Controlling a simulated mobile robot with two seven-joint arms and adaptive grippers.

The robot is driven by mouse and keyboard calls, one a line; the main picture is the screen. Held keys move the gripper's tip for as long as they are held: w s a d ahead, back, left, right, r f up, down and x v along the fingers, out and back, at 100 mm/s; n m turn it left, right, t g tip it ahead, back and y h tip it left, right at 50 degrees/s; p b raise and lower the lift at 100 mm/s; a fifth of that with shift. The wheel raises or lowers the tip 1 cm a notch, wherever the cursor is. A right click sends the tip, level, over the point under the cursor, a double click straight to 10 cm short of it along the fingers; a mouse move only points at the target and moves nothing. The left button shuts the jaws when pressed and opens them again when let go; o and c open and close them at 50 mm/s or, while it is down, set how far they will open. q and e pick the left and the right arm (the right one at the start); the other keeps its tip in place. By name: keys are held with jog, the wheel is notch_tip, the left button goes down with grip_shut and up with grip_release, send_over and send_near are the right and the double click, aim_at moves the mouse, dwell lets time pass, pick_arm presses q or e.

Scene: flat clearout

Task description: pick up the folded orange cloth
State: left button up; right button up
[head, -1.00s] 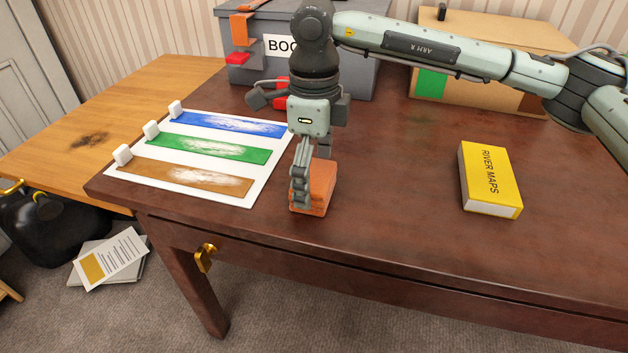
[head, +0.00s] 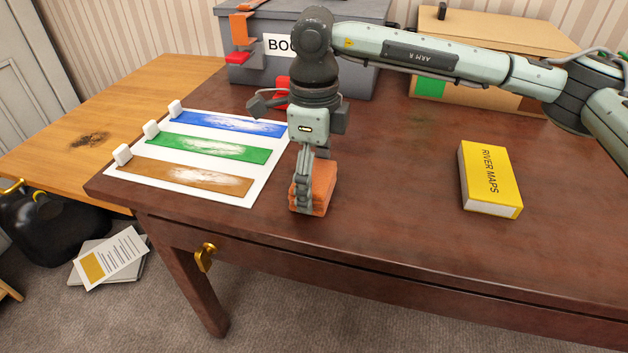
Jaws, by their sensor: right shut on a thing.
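The folded orange cloth (head: 322,190) is at the front edge of the dark wooden table (head: 400,220), right of the white sheet with colour strips. My right gripper (head: 311,185) points down over it and is shut on it, with one finger in front of the cloth's left side. The other finger is mostly hidden behind the cloth. I cannot tell whether the cloth is clear of the table top. My left gripper is not in view.
A yellow "RIVER MAPS" box (head: 488,180) lies to the right. The white sheet (head: 250,187) with blue, green and brown strips lies to the left. A grey box (head: 240,65) and a cardboard box (head: 480,92) stand at the back. The table between cloth and yellow box is clear.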

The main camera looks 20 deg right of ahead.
jog(key=shift+r, duration=0.45)
jog(key=r, duration=0.1)
jog(key=a+r, duration=0.1)
jog(key=r, duration=0.1)
jog(key=shift+r+b, duration=0.3)
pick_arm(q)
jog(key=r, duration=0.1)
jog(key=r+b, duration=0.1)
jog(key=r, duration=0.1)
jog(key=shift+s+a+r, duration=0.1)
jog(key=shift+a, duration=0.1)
pick_arm(e)
jog(key=a+r, duration=0.6)
jog(key=a, duration=0.4)
jog(key=shift+w+a+r, duration=0.25)
jog(key=shift+w+a, duration=0.05)
jog(key=shift+a, duration=0.05)
jog(key=o, duration=0.5)
jog(key=c, duration=0.4)
